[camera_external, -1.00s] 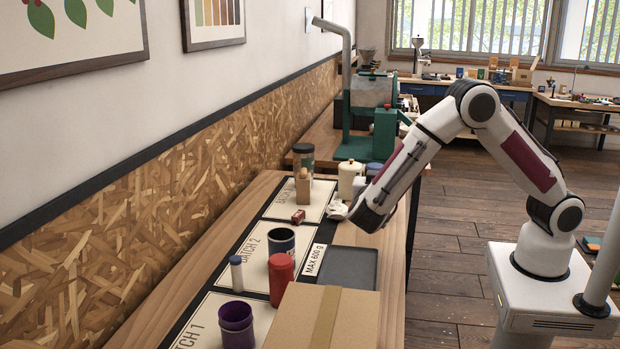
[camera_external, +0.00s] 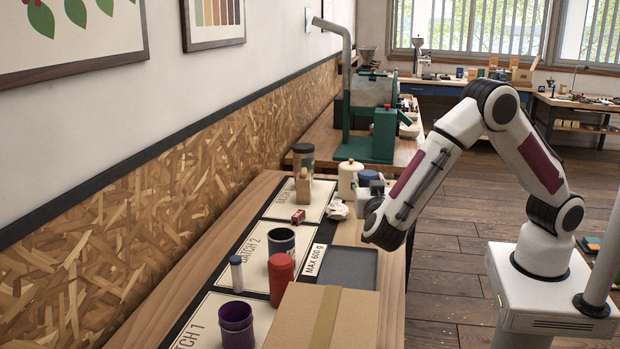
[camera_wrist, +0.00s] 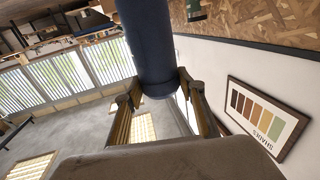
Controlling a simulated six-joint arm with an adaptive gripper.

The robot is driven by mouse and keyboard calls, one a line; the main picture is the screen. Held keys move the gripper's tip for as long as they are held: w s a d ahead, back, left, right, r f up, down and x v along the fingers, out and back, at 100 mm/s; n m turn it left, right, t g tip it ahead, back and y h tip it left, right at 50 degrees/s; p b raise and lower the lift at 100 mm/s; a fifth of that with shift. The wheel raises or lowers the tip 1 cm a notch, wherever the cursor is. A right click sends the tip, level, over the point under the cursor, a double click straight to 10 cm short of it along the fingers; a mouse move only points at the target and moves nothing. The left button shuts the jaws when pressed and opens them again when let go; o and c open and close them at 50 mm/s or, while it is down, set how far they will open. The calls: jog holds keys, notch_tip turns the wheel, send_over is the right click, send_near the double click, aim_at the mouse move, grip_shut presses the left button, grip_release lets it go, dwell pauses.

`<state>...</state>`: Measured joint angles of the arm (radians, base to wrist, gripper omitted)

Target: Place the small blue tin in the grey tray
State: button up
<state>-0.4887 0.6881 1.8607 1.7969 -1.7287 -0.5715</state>
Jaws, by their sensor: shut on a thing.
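My gripper (camera_wrist: 160,88) is shut on a dark blue cylinder, the small blue tin (camera_wrist: 150,45), in the wrist view. In the external view the tin (camera_external: 369,177) shows as a blue round top just beyond my wrist, and my gripper (camera_external: 376,188) is partly hidden behind the wrist. The grey tray (camera_external: 350,268) lies flat and empty on the near right part of the bench. My gripper and the tin are beyond the tray, towards the back of the bench. The cardboard box covers the tray's near edge.
A cardboard box (camera_external: 325,318) stands in front of the tray. A red canister (camera_external: 281,281), a dark open tin (camera_external: 282,245), a purple cup (camera_external: 236,325) and a slim blue-capped cylinder (camera_external: 237,274) stand left of it. A cream canister (camera_external: 348,180) and crumpled paper (camera_external: 338,210) are near my gripper.

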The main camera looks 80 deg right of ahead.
jog(key=w+a+n+t+y, duration=0.1)
jog(key=a+n+t+y, duration=0.2)
jog(key=a, duration=1)
jog(key=n+t, duration=0.2)
jog(key=t, duration=0.2)
jog(key=shift+w+f+n+t+y, duration=0.15)
jog(key=shift+w+n+t+y, duration=0.15)
jog(key=shift+w+t+y, duration=0.1)
notch_tip(320, 180, down, 6)
jog(key=shift+f, duration=0.2)
jog(key=shift+f, duration=1.8)
jog(key=shift+f, duration=0.15)
